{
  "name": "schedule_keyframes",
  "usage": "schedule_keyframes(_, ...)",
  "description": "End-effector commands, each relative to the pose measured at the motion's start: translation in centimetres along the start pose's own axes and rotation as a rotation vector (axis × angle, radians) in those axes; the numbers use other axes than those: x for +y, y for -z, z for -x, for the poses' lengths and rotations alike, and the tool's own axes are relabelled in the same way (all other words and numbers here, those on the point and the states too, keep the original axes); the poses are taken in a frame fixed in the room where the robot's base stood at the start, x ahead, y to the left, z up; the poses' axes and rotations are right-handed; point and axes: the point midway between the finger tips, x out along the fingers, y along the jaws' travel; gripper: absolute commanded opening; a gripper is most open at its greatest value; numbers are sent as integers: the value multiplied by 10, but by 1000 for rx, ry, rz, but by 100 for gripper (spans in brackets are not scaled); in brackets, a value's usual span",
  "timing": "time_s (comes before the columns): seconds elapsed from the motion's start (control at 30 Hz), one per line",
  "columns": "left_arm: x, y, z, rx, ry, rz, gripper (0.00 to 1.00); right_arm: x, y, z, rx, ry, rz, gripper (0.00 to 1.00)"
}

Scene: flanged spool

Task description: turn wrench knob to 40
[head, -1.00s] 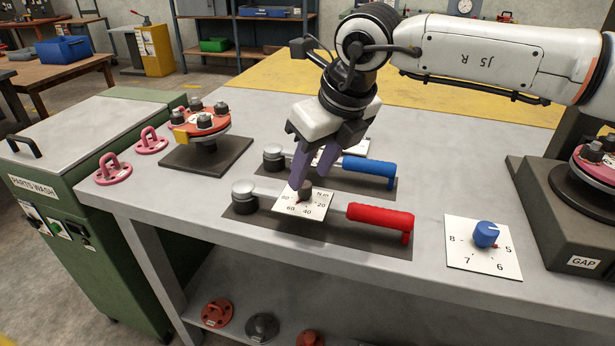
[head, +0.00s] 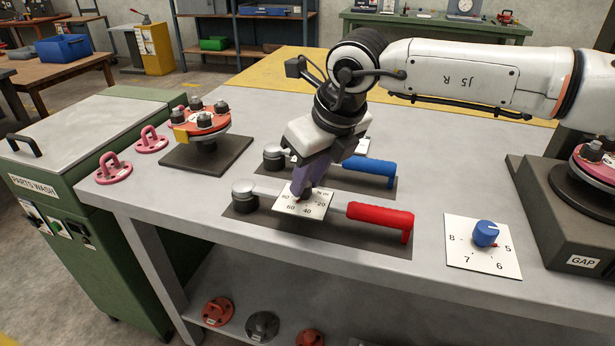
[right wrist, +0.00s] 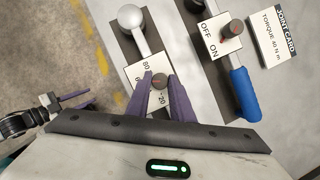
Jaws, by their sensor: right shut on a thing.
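The wrench with the red handle (head: 380,214) lies on a dark mat near the bench's front edge. My right gripper (head: 303,190) points down at this dial, shut on the small dark knob, which the fingers hide in the head view. In the right wrist view the knob (right wrist: 159,82) sits between the two purple fingers (right wrist: 161,95). I cannot tell which number its pointer marks. My left gripper (right wrist: 78,101) shows small at the left of the right wrist view, fingers apart and empty.
A blue-handled wrench (head: 370,168) lies just behind, with an OFF/ON knob (right wrist: 230,28). A joint card (right wrist: 284,40) reads torque 40 N m. A blue-knob dial plate (head: 483,247) is at right, a flange stand (head: 204,152) at left.

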Motion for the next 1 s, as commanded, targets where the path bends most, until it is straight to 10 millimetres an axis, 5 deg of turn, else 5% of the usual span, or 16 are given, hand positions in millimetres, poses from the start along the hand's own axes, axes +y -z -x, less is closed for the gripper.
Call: schedule_keyframes(1.0, -3, 11, 18, -5, 8, 14, 31, -5, -3, 1, 0, -271, 644, 0)
